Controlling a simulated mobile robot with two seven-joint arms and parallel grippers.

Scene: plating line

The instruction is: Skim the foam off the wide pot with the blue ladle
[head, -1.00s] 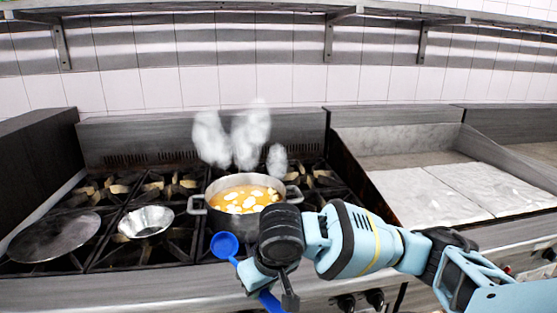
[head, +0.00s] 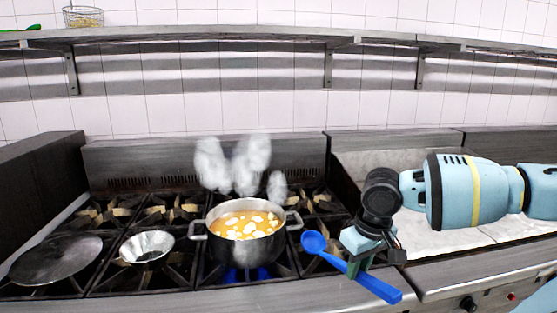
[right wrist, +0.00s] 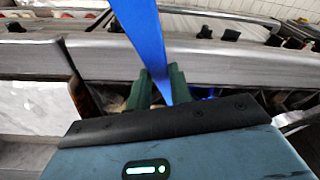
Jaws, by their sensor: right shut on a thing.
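The wide pot (head: 225,254) stands on the stove over a blue flame. It holds orange broth with several white foam patches (head: 249,227) on top. My right gripper (head: 359,264) is shut on the handle of the blue ladle (head: 380,288), to the right of the pot and near the stove's front edge. The ladle's bowl points left toward the pot and is apart from it, outside the rim. The right wrist view shows the blue handle (right wrist: 143,40) between the green fingers (right wrist: 162,88). My left gripper is not in view.
Pale steam rises above the pot. A small metal bowl (head: 146,247) and a flat round dark pan (head: 55,261) sit on the burners at left. A griddle is at right, partly behind my arm. A shelf (head: 210,41) with a wire basket (head: 84,17) runs above.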

